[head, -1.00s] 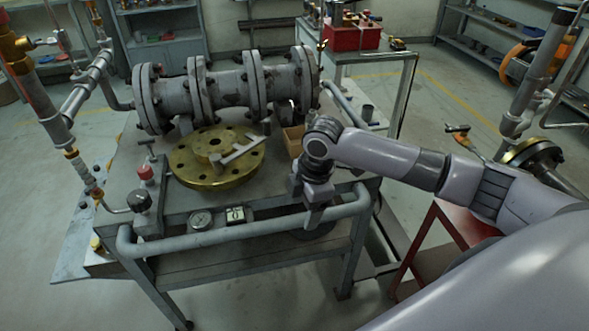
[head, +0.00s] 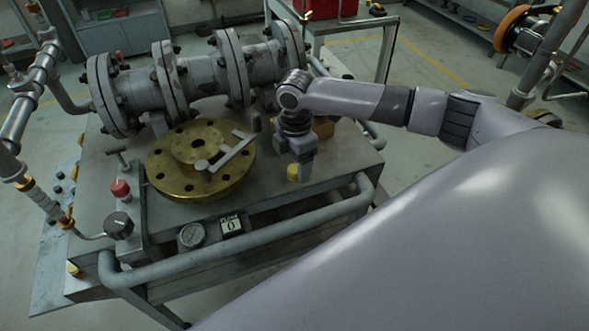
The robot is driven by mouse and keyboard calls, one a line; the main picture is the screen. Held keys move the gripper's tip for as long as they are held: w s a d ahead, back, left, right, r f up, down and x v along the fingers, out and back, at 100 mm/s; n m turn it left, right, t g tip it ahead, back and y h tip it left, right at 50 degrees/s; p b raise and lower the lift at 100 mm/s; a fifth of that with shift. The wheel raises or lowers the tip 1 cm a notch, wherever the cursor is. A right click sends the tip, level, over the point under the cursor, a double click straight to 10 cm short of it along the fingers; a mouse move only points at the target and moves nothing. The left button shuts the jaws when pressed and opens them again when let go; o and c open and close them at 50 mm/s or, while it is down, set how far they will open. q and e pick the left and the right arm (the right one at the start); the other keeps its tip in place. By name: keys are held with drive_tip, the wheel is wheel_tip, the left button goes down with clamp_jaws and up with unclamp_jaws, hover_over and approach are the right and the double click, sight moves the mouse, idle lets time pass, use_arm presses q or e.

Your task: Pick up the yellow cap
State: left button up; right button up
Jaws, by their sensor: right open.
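A small yellow cap (head: 292,173) stands on the grey cart top, to the right of the brass flange. My right gripper (head: 301,172) points down right beside it, and one finger shows just to the right of the cap. The gripper is open. The other finger is hard to make out, so I cannot tell whether the cap lies between the fingers or whether they touch it. My left gripper is not in view.
A grey flanged pipe (head: 203,75) runs along the back, and a cardboard box (head: 323,128) stands behind my gripper. A tube rail (head: 270,220), gauge (head: 191,235) and digital display (head: 232,226) line the front.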

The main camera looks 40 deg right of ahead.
drive_tip(key=shift+f, duration=0.85)
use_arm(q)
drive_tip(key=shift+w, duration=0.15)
use_arm(e)
drive_tip(key=c, duration=1.1)
drive_tip(key=shift+r, duration=0.15)
